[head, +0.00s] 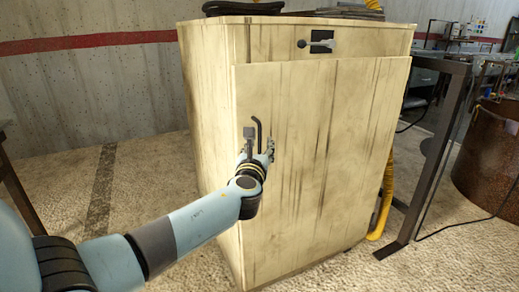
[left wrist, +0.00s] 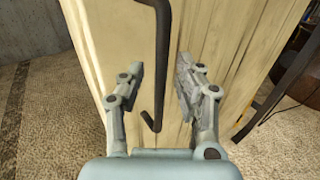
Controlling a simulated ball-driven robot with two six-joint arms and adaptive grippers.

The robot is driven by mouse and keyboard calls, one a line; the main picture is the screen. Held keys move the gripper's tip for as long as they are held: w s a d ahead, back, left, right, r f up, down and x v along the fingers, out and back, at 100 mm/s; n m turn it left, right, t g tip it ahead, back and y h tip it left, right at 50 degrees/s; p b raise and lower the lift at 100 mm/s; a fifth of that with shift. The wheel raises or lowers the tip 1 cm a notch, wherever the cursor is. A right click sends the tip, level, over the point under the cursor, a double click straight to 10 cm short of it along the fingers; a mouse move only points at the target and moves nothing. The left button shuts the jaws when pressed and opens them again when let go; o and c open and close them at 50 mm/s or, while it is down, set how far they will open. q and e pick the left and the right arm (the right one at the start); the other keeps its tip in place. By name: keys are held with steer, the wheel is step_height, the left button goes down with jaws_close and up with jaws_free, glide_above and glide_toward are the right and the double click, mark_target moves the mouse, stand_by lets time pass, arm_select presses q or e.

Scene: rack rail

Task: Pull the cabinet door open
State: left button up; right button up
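The cabinet (head: 207,120) is pale, streaked wood and stands in the middle of the head view. Its door (head: 325,165) fills most of the front and looks shut. A dark bar handle (head: 257,130) sits near the door's left edge; it also shows in the left wrist view (left wrist: 163,60). My left gripper (head: 258,148) is at the handle. In the left wrist view its two fingers (left wrist: 157,85) are spread, with the handle's lower part between them and gaps on both sides. Whether the fingers touch the door is unclear. My right gripper is in neither view.
A drawer front with a dark latch (head: 320,43) is above the door. A dark metal frame (head: 435,150) and a yellow hose (head: 383,205) stand at the right, with a rusty barrel (head: 490,155) beyond. Carpeted floor (head: 150,190) at the left is clear.

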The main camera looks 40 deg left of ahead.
arm_select(q)
steer(key=shift+w, duration=0.1)
jaws_close()
stand_by(0.6)
